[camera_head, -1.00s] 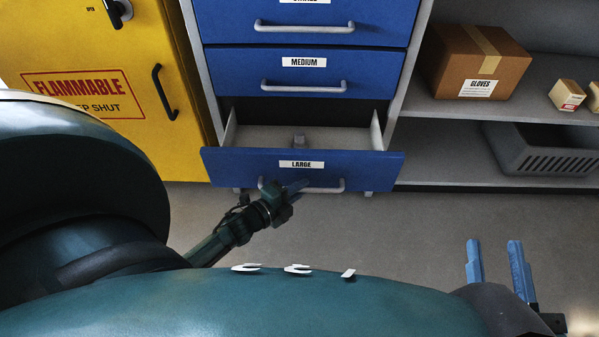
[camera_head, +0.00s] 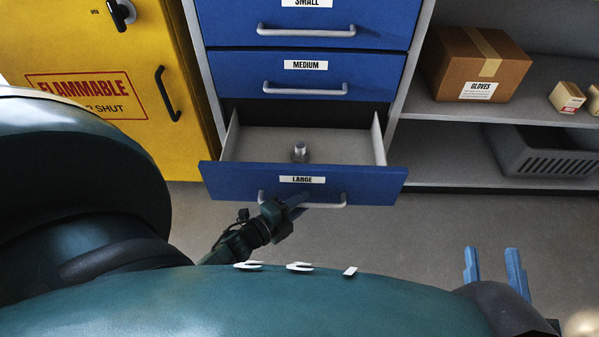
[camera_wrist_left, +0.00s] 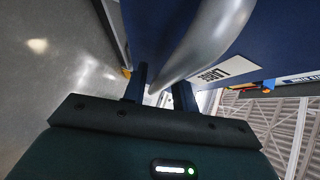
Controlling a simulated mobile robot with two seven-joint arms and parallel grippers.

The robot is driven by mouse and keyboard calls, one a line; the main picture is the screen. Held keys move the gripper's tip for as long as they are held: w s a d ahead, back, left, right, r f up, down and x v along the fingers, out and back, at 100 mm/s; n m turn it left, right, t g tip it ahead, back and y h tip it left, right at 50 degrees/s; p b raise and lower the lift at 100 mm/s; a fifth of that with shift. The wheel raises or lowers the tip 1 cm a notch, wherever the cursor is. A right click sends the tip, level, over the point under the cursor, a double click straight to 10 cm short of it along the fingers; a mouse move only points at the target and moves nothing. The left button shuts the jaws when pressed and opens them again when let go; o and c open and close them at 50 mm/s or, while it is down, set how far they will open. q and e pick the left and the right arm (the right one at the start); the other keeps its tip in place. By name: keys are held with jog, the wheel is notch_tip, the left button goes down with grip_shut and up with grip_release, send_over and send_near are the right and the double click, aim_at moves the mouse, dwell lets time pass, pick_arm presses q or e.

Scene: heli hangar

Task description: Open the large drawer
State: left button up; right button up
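The large drawer (camera_head: 225,180) is blue with a white LARGE label. It stands partly out of the cabinet, its grey inside showing. Its grey bar handle (camera_head: 330,205) runs along the front and also shows close up in the left wrist view (camera_wrist_left: 205,40). My left gripper (camera_head: 293,200) is at the left-middle part of this handle. In the left wrist view its two blue fingers (camera_wrist_left: 160,90) stand on either side of the bar, shut on it. The finger contact is partly hidden. My right gripper (camera_head: 492,266) is open and empty at the lower right, away from the drawer.
A small metallic object (camera_head: 300,152) stands inside the drawer. The medium drawer (camera_head: 230,75) above is shut. A yellow flammable cabinet (camera_head: 60,50) is at left. Shelves at right hold a glove box (camera_head: 478,62) and a grey crate (camera_head: 545,155). The floor before the drawer is clear.

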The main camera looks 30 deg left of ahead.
pick_arm(q)
jog(key=shift+o, duration=0.4)
pick_arm(e)
jog(key=shift+r, duration=0.1)
